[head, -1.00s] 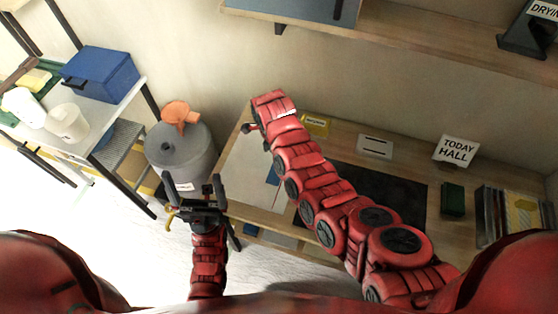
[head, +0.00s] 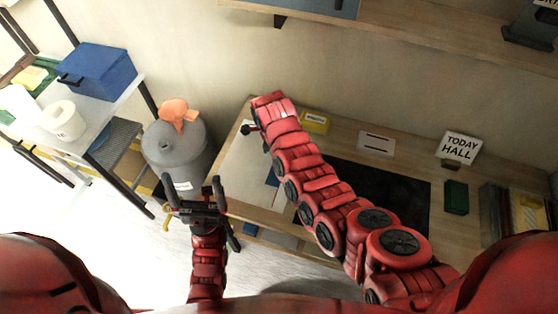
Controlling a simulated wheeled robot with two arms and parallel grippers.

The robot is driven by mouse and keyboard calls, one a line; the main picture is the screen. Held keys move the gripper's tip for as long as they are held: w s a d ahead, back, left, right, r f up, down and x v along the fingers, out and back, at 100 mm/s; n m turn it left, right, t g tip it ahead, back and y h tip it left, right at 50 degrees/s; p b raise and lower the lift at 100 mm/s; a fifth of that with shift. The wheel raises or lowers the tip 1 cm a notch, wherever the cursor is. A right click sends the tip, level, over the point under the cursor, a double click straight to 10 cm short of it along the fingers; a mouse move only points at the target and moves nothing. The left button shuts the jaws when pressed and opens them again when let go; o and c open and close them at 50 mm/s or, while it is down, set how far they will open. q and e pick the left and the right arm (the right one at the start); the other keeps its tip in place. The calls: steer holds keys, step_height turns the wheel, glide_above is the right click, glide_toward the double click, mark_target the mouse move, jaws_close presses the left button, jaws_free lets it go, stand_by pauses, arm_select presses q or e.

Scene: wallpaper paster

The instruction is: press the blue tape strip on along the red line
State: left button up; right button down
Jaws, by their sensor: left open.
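A blue patch (head: 272,177), perhaps the blue tape strip, shows on a pale sheet (head: 244,170) at the left end of the desk. My right arm partly covers both. My left gripper (head: 192,188) is open and empty in front of the desk's left end, apart from the sheet. My right arm reaches across the desk to the far left. Only a small dark piece of the right gripper (head: 248,129) shows beside the wrist, so its jaws are hidden.
A grey bin (head: 180,155) with an orange thing on top stands left of the desk. A black mat (head: 385,196), yellow box (head: 314,122) and TODAY HALL sign (head: 459,147) are on the desk.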

steer(key=shift+f+b, duration=0.3)
steer(key=shift+b, duration=0.35)
stand_by(1.4)
steer(key=c, duration=0.8)
jaws_free()
steer(key=shift+o, duration=0.2)
steer(key=shift+r, duration=0.1)
steer(key=shift+r, duration=0.2)
steer(key=r, duration=0.3)
steer(key=shift+w+a+r, duration=0.15)
steer(key=shift+a, duration=0.1)
step_height(320, 180, up, 13)
steer(key=a+p, duration=0.1)
steer(key=p, duration=0.3)
steer(key=shift+w+a+r, duration=0.15)
steer(key=shift+a+r, duration=0.05)
steer(key=shift+a, duration=0.05)
